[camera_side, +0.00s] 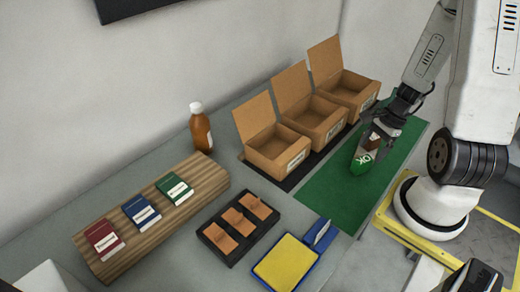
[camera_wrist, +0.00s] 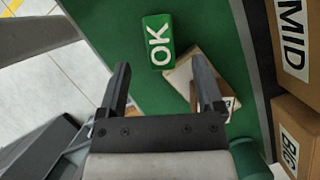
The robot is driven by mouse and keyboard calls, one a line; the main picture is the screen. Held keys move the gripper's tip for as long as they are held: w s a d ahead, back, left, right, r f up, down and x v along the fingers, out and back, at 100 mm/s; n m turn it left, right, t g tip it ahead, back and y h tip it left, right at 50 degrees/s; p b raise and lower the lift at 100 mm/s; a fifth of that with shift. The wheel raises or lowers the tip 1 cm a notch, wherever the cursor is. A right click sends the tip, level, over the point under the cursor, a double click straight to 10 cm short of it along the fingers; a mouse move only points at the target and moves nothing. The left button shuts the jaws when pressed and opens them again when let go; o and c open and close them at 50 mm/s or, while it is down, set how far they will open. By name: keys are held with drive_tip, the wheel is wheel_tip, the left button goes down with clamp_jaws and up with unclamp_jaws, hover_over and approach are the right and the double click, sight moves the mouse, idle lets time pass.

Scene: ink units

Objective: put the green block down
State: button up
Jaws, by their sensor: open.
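The green block (camera_side: 361,163) with white "OK" lettering is on the green mat (camera_side: 335,207), below and in front of my gripper (camera_side: 392,112). In the wrist view the green block (camera_wrist: 157,42) lies past the fingertips, at the top centre. My gripper (camera_wrist: 160,78) is open, and its two fingers stand wide apart with nothing gripped between them. A small tan-and-white carton (camera_wrist: 181,79) touches or nearly touches the block's lower end and is partly hidden by the right finger. Whether the block lies flat is hard to tell.
Several open cardboard boxes (camera_side: 278,153) stand in a row along the mat's far side. A black tray (camera_side: 238,250) with brown pieces and a blue tray (camera_side: 287,262) with a yellow pad are nearer. A wooden rack (camera_side: 150,222) holds coloured packs; a brown bottle (camera_side: 201,133) stands behind.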

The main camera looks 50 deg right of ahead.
sight(364, 160)
drive_tip(key=shift+x, duration=2.55)
drive_tip(key=shift+c, duration=0.2)
clamp_jaws()
drive_tip(key=shift+r, duration=0.1)
drive_tip(key=shift+r, duration=4.9)
